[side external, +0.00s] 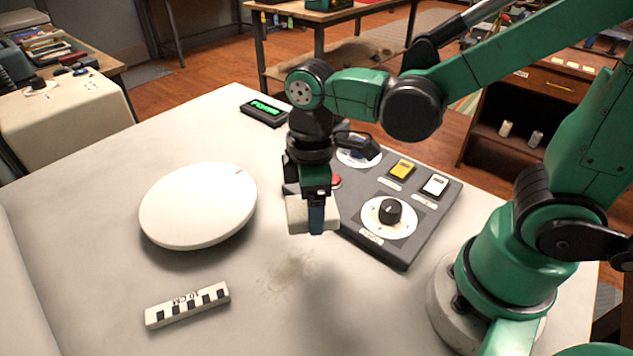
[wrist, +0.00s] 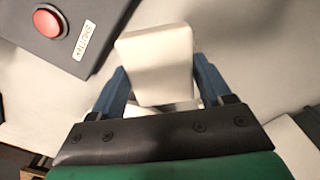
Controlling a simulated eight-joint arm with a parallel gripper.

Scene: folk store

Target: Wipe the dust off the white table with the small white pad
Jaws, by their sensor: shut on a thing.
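The small white pad (side external: 298,216) is held in my gripper (side external: 316,214), beside the left edge of the grey control panel. In the wrist view the pad (wrist: 155,55) sits between the two blue fingers of my gripper (wrist: 163,85), which are closed on its sides. A brownish patch of dust (side external: 288,273) lies on the white table (side external: 225,325), in front of the pad in the side view. The pad is apart from the patch in that view. I cannot tell whether the pad touches the table. The dust is not clear in the wrist view.
The control panel (side external: 360,213) with knob and switches is close right of my gripper; its red button (wrist: 47,24) shows in the wrist view. A white round disc (side external: 198,205) is at left, a 10 CM scale bar (side external: 187,305) at front left, a green-lit display (side external: 264,110) behind.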

